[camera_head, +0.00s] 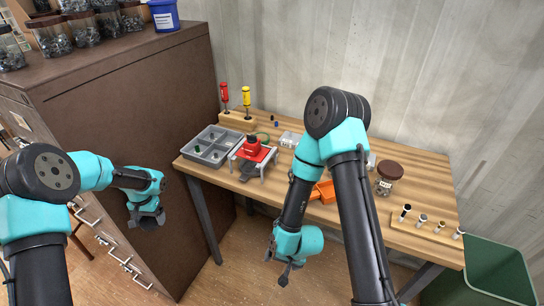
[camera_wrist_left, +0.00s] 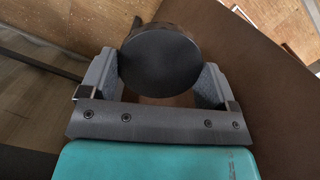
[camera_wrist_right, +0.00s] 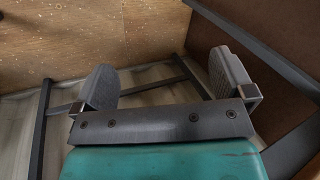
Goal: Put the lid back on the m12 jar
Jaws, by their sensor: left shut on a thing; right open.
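My left gripper (camera_head: 150,219) hangs in front of the brown cabinet, left of the table. In the left wrist view its fingers (camera_wrist_left: 160,85) are shut on a dark round disc (camera_wrist_left: 160,62) that looks like a lid. My right gripper (camera_head: 286,274) is low in front of the table, open and empty; its spread fingers show in the right wrist view (camera_wrist_right: 163,88). A clear jar with a brown lid (camera_head: 388,178) stands upright on the table, right of my right arm; its label is too small to read. A clear container (camera_head: 290,139) lies near the table's middle, partly hidden.
The wooden table (camera_head: 415,158) holds a grey divided tray (camera_head: 211,146), a red device (camera_head: 254,146), an orange scoop-like bin (camera_head: 323,192) and a rack of small samples (camera_head: 430,224). Several lidded jars (camera_head: 50,36) and a blue tub (camera_head: 164,15) stand on the cabinet. A green bin (camera_head: 497,268) is at right.

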